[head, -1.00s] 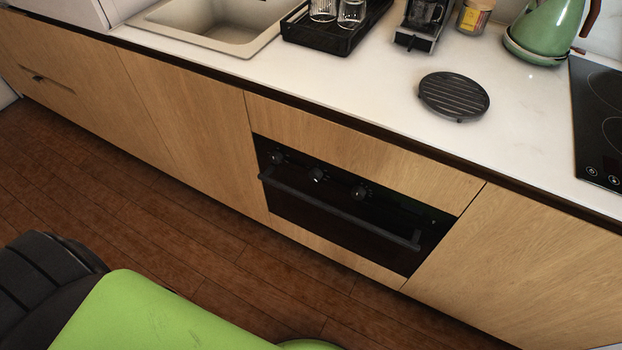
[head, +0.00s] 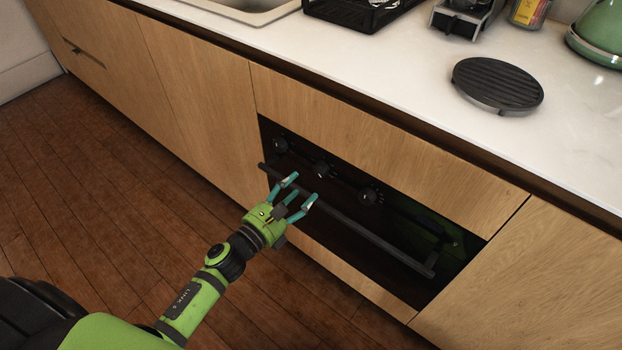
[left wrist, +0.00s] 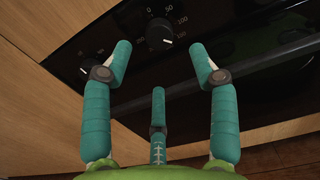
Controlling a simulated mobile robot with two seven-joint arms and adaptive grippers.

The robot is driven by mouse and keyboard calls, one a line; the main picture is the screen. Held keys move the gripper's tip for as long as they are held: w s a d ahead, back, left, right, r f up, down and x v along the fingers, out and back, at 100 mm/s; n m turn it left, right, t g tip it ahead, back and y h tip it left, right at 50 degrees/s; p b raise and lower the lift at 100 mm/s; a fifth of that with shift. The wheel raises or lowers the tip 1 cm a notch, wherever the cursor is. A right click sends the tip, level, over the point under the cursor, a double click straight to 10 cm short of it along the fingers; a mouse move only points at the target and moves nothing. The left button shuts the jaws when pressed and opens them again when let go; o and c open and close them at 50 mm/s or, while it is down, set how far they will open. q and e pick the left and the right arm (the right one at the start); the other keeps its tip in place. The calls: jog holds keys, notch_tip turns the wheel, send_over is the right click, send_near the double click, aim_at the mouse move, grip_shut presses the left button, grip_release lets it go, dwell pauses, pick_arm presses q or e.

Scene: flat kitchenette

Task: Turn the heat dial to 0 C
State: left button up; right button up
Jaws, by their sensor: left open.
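The heat dial (left wrist: 160,33) is a round black knob with a scale reading 0, 50, 100 and 150 in the left wrist view. Its white mark points down and right, past the 150; the 0 is at the upper left. In the head view it appears to be the middle dial (head: 321,168) of three on the black oven panel. My left gripper (head: 303,187) is open and empty in front of the oven, just below that dial. In the left wrist view, its teal fingers (left wrist: 162,55) stand apart on either side below the dial, not visibly touching it. My right gripper is not in view.
Another dial (head: 279,145) is at left and one (head: 368,194) at right. The oven handle (head: 380,240) runs below the dials, close to my fingers. The countertop (head: 400,90) overhangs above, holding a black round grill plate (head: 497,84). The wooden floor is clear.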

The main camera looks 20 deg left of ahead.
aim_at(317, 172)
pick_arm(q)
jog(key=x, duration=0.6)
jog(key=shift+w, duration=0.35)
jog(key=c, duration=1.2)
